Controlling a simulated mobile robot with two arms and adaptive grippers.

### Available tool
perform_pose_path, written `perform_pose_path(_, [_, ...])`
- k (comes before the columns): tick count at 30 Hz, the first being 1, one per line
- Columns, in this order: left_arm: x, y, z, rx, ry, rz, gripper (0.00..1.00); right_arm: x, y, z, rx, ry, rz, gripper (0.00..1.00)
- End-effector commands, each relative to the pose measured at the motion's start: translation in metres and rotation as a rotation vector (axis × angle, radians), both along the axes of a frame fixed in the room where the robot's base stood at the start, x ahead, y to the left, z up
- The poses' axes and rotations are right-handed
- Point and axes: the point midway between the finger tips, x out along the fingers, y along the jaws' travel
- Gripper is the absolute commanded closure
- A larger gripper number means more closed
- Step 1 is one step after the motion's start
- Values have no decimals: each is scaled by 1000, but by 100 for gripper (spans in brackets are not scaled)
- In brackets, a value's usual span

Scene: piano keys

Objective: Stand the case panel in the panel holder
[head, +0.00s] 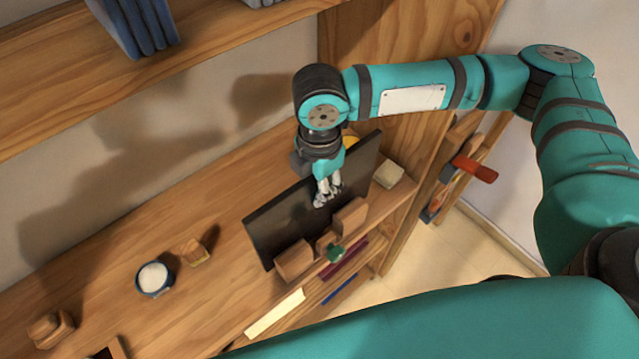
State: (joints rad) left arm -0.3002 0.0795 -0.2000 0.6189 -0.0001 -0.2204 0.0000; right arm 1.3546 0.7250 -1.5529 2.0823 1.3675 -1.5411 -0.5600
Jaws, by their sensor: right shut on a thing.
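The case panel (283,222) is a long, thin, dark board standing on its long edge on the wooden bench, leaning slightly. My right gripper (328,193) is shut on it near its middle, with the fingers reaching down over it from above. The panel holder (294,261) appears as wooden blocks along the near side of the panel, and they hide part of its lower edge. I cannot tell whether the lower edge sits down in the holder or only stands beside it. My left gripper is not in view.
A small bowl with white contents (155,278) and a small wooden block (194,251) stand to the left. A pale block (388,175) is at the panel's right end. A small green object (336,253) is in front of the holder. A shelf (60,70) overhangs the back.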

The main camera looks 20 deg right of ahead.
Motion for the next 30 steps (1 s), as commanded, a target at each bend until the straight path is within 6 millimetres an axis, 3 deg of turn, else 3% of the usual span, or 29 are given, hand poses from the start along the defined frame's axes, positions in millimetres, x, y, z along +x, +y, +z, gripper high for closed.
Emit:
perform_pose_path(1, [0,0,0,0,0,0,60,0,0,1,1,-2,0,100])
perform_pose_path(2, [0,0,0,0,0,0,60,0,0,1,1,-2,0,85])
perform_pose_path(8, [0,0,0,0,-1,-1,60,0,0,1,0,-1,0,59])
perform_pose_path(16, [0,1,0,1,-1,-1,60,0,0,0,0,1,0,59])
perform_pose_path(20, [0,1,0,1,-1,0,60,0,0,10,2,-2,0,59])
perform_pose_path(30, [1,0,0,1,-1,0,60,1,1,79,2,-3,1,59])
